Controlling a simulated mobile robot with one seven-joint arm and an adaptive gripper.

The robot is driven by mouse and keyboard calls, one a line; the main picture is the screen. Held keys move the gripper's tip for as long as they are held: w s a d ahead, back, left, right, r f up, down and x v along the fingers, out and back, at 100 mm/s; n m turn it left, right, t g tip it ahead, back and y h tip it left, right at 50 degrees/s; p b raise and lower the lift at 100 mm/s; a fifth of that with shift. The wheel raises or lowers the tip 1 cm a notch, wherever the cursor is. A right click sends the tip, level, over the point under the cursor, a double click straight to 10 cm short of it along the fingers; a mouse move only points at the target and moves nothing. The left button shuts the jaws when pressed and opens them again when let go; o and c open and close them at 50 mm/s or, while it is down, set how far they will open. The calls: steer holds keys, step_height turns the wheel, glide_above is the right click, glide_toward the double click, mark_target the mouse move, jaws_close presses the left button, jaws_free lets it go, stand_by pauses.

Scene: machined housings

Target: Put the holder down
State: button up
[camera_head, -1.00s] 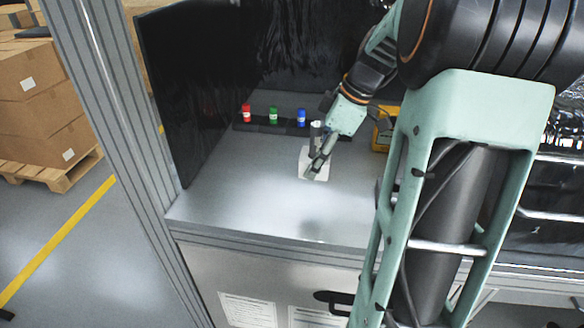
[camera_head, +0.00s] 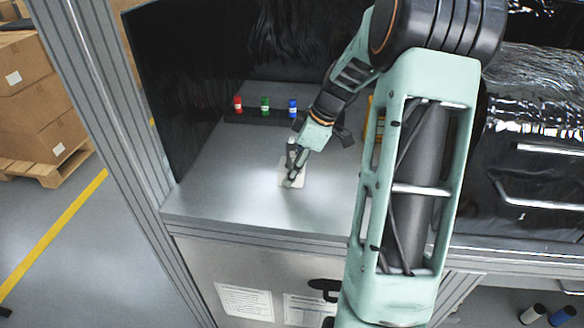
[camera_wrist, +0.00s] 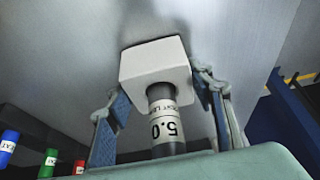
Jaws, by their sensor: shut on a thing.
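The holder is a white block (camera_wrist: 155,66) with a grey cylinder (camera_wrist: 166,122) marked "5.0" set in it. In the wrist view my gripper (camera_wrist: 160,92) has one finger on each side of the block and is shut on it. In the head view the white holder (camera_head: 286,181) is low over the front part of the grey worktop (camera_head: 215,205), partly hidden by my gripper (camera_head: 293,178). The wrist view shows a dark shadow on the worktop right by the block. I cannot tell whether the holder touches the surface.
A dark rack (camera_head: 252,117) with red (camera_head: 238,104), green (camera_head: 265,104) and blue (camera_head: 293,107) bottles stands at the back. A yellow thing (camera_head: 374,128) is partly hidden behind my arm. A dark panel (camera_head: 175,100) bounds the left side. The worktop left of the holder is clear.

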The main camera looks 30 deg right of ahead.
steer(key=o, duration=0.7)
steer(key=shift+f, duration=0.15)
steer(key=o, duration=0.5)
steer(key=shift+d+r, duration=0.2)
steer(key=shift+r, duration=0.35)
steer(key=b+v, duration=0.1)
steer(key=v, duration=1)
steer(key=shift+s+r, duration=0.1)
steer(key=shift+s, duration=0.1)
